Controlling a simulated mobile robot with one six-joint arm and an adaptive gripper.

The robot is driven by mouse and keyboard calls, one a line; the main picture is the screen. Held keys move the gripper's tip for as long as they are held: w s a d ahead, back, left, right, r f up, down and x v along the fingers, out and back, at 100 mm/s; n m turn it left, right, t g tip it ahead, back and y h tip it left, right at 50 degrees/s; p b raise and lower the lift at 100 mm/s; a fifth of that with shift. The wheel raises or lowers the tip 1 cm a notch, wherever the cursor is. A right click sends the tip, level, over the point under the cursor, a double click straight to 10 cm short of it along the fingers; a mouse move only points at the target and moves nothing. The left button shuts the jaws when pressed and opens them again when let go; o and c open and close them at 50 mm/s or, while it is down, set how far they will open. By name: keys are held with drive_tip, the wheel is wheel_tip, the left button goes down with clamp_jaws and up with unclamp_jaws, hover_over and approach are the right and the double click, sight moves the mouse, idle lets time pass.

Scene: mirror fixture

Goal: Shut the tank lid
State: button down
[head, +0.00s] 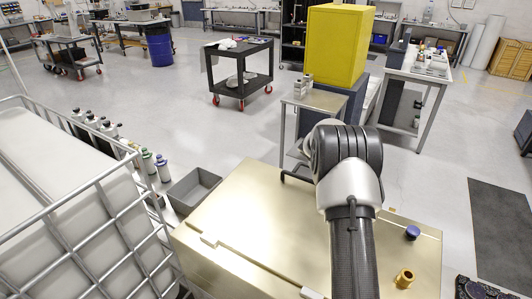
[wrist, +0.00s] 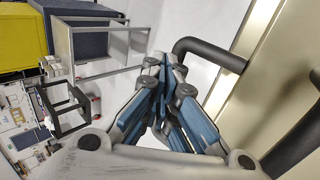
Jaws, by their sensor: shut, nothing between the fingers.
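The brass-coloured tank (head: 225,222) fills the lower middle of the head view, with a broad flat top panel and a raised strip along its near side. I cannot tell for certain how far its lid is open. A black bar handle (head: 288,174) shows at the panel's far edge, and also in the wrist view (wrist: 205,44), beside my fingers. My gripper (wrist: 165,68) is shut and empty, its tips just left of the handle and apart from it as far as I can tell. In the head view my arm hides the gripper.
A blue cap (head: 412,232) and a brass fitting (head: 404,278) sit on the right side of the top. A caged white container (head: 90,215) stands close on the left, a grey bin (head: 194,188) beside the tank. A small metal table (head: 318,98) stands behind.

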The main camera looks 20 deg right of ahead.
drive_tip(key=f+b, duration=0.1)
drive_tip(key=f, duration=0.1)
drive_tip(key=f+b, duration=0.1)
drive_tip(key=f, duration=0.1)
drive_tip(key=shift+w+d, duration=0.15)
drive_tip(key=shift+d, duration=0.05)
drive_tip(key=shift+f, duration=0.15)
drive_tip(key=shift+s+a+f, duration=0.1)
drive_tip(key=shift+s+f, duration=0.1)
wheel_tip(320, 180, up, 15)
drive_tip(key=s+a+p, duration=0.1)
drive_tip(key=a+p, duration=0.1)
drive_tip(key=p, duration=0.2)
drive_tip(key=shift+s+f, duration=0.15)
drive_tip(key=shift+f, duration=0.05)
drive_tip(key=shift+a, duration=0.1)
